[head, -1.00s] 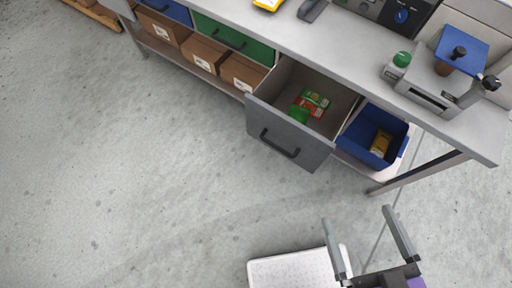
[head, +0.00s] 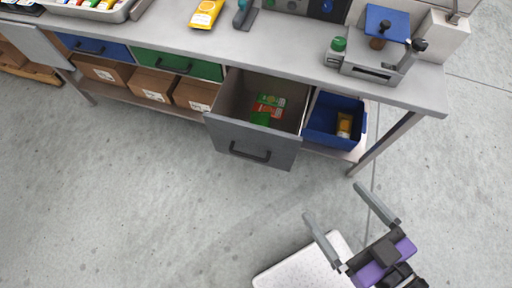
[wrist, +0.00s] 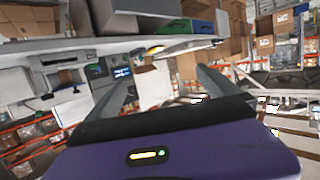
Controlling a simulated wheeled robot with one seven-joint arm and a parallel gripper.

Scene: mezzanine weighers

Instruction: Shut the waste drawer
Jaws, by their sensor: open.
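The waste drawer is the grey drawer (head: 240,138) under the bench in the head view, pulled out toward the floor side. Its black bar handle (head: 250,153) is on the front panel. Green and red packets (head: 267,107) lie inside it. My gripper (head: 342,212) is open and empty, below and to the right of the drawer, well apart from it.
A blue bin (head: 318,137) with a yellow packet stands right of the drawer, near a bench leg (head: 388,142). Shut blue (head: 95,47) and green (head: 178,66) drawers are to the left, above cardboard boxes (head: 152,83). The floor before the drawer is clear.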

